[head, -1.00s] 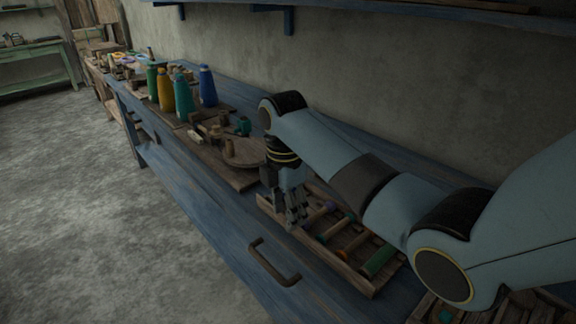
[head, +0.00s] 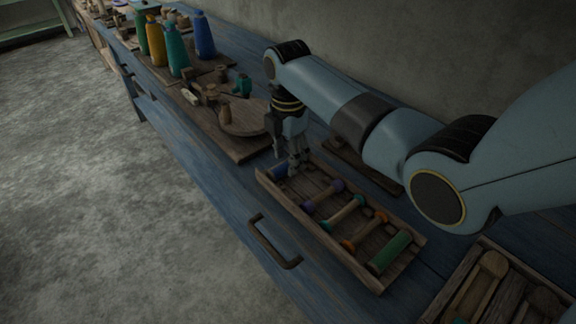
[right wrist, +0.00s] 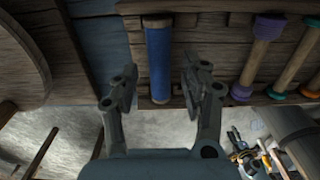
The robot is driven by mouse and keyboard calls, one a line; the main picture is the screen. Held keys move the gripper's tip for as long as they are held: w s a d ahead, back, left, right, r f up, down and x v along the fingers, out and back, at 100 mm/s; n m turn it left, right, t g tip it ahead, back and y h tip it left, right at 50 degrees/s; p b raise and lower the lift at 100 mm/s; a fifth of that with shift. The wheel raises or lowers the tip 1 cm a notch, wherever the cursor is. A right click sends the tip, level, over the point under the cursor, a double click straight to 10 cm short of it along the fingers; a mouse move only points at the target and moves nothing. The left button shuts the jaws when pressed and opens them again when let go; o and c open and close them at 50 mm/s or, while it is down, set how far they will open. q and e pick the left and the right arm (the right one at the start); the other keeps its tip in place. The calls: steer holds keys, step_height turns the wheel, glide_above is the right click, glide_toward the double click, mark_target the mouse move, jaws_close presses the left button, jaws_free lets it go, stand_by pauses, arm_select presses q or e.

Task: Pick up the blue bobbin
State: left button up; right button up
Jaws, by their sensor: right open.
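The blue bobbin (right wrist: 158,62) lies in the end of a wooden tray (head: 324,246), seen between my fingers in the right wrist view. In the head view a bit of the blue bobbin (head: 279,171) shows at the tray's far left end, partly hidden by my gripper. My right gripper (head: 289,166) points down over that end of the tray. In the right wrist view the right gripper (right wrist: 158,85) is open, with one finger on each side of the bobbin and gaps on both sides. My left gripper is not in view.
Purple (head: 323,196), green-ended (head: 343,214), orange-ended (head: 364,232) and full green (head: 390,251) bobbins lie in the same tray. A round wooden board (head: 243,118) stands close left of my gripper. Thread cones (head: 176,50) stand farther back. A second tray (head: 490,290) is at lower right.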

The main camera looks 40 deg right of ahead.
step_height(320, 180, down, 2)
steer(key=shift+f, duration=0.1)
jaws_close()
steer(key=shift+r, duration=0.2)
